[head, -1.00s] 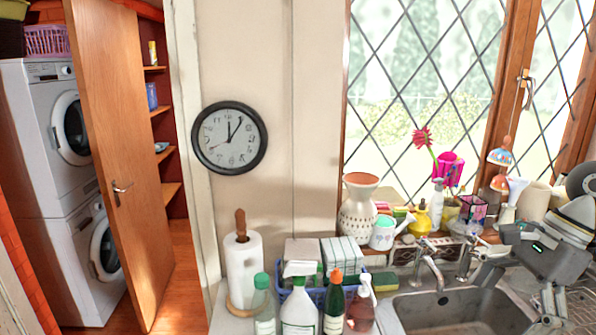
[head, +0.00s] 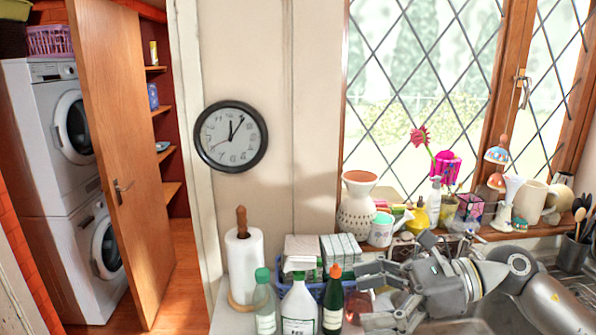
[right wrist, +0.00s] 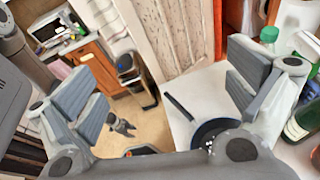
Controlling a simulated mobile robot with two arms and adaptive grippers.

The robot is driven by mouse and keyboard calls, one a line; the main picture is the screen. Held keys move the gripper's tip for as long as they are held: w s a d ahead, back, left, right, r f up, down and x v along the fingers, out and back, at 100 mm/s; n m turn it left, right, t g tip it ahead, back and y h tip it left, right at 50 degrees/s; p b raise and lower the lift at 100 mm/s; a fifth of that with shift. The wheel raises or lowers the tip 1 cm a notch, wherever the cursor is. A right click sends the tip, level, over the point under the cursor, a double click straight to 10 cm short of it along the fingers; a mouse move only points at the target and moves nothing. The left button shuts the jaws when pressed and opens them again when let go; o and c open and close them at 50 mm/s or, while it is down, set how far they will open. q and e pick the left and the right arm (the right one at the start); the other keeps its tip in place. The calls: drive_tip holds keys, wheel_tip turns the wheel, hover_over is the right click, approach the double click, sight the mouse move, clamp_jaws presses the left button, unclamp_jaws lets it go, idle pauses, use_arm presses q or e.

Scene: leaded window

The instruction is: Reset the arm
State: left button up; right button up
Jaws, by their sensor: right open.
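My right arm enters the head view from the right edge and reaches left across the sink. Its gripper (head: 366,296) is open, fingers pointing left, with nothing seen held. It overlaps a pinkish spray bottle (head: 355,306) in the picture; whether they touch I cannot tell. In the right wrist view the gripper (right wrist: 166,92) has its two padded fingers wide apart, with only background between them. A small dark claw (right wrist: 121,125) over the floor there looks like my left gripper; its jaw opening is too small to judge. The head view does not show my left gripper.
A green bottle (head: 333,309), white spray bottle (head: 299,308) and paper towel roll (head: 244,265) stand left of my right gripper. A vase (head: 358,212) and ornaments line the windowsill. A utensil holder (head: 572,254) stands at right. A dark pan (right wrist: 210,131) shows below the gripper.

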drive_tip(key=w+a+r+m+t+y, duration=0.1)
drive_tip(key=w+r+m+t+y, duration=0.1)
drive_tip(key=m+t, duration=0.55)
drive_tip(key=w+a+r+m+t+y, duration=0.1)
drive_tip(key=w+r+m+t+y, duration=0.3)
drive_tip(key=m, duration=0.6)
drive_tip(key=s+d+f+m+t+h, duration=0.2)
drive_tip(key=d+f+m+h, duration=0.4)
drive_tip(key=f+m+h, duration=0.5)
drive_tip(key=s+d+f+m+t+h, duration=0.15)
drive_tip(key=d+f+m+h, duration=0.45)
drive_tip(key=f+m+h, duration=0.6)
drive_tip(key=s+f+m+g+y, duration=0.1)
drive_tip(key=s+f+m+g, duration=0.6)
drive_tip(key=s, duration=0.5)
drive_tip(key=s+f+m+g+y, duration=0.1)
drive_tip(key=s+f+m+g, duration=0.3)
drive_tip(key=s+f, duration=0.65)
drive_tip(key=s+f+n+g+b, duration=0.25)
drive_tip(key=f+b, duration=0.85)
drive_tip(key=f, duration=2.6)
drive_tip(key=s+d+f+b, duration=0.1)
drive_tip(key=s+f+b, duration=0.3)
drive_tip(key=s+f, duration=0.4)
drive_tip(key=s+d+f+g+b, duration=0.1)
drive_tip(key=s+d+f+b, duration=0.1)
drive_tip(key=s+f+b, duration=0.3)
drive_tip(key=s+f, duration=0.4)
drive_tip(key=f, duration=0.7)
drive_tip(key=shift+m, duration=0.3)
